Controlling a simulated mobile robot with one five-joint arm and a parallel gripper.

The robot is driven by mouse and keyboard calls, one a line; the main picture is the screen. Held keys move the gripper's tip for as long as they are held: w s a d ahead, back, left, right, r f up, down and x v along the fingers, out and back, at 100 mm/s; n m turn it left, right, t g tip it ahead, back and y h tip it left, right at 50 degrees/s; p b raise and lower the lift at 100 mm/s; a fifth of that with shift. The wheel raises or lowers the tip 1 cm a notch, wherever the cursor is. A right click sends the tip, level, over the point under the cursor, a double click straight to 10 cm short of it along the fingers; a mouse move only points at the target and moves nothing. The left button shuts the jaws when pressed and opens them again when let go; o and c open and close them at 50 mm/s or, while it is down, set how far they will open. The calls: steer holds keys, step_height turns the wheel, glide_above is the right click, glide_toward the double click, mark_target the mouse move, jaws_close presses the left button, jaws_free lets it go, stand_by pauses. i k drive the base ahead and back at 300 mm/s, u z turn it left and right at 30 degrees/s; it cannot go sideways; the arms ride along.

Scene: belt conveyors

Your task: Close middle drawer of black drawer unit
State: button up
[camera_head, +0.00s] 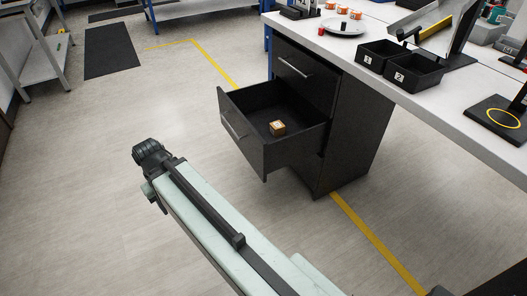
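The black drawer unit (350,130) stands under the white worktop. Its middle drawer (294,150) is pulled out to the left, and a small orange-brown box (277,128) lies inside it. The middle drawer's front has a silver handle (234,127). The top drawer (303,75) is shut and has a silver handle. My arm reaches up from the bottom of the view, and its dark end (150,152) is left of the open drawer and apart from it. The gripper's fingers cannot be made out.
The white worktop (440,100) carries two black bins (412,72), a plate (343,27) and several small parts. Yellow floor lines run past the unit. A dark mat (110,50) and a grey shelf (42,62) are at the upper left. The floor left of the drawer is clear.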

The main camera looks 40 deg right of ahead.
mark_target(246, 113)
steer(key=k, duration=0.65)
steer(key=u, duration=1.9)
steer(key=i, duration=2.05)
steer(key=z, duration=2.05)
steer(key=i, duration=0.1)
steer(key=z, duration=1.9)
steer(key=i, duration=0.95)
steer(key=u, duration=0.1)
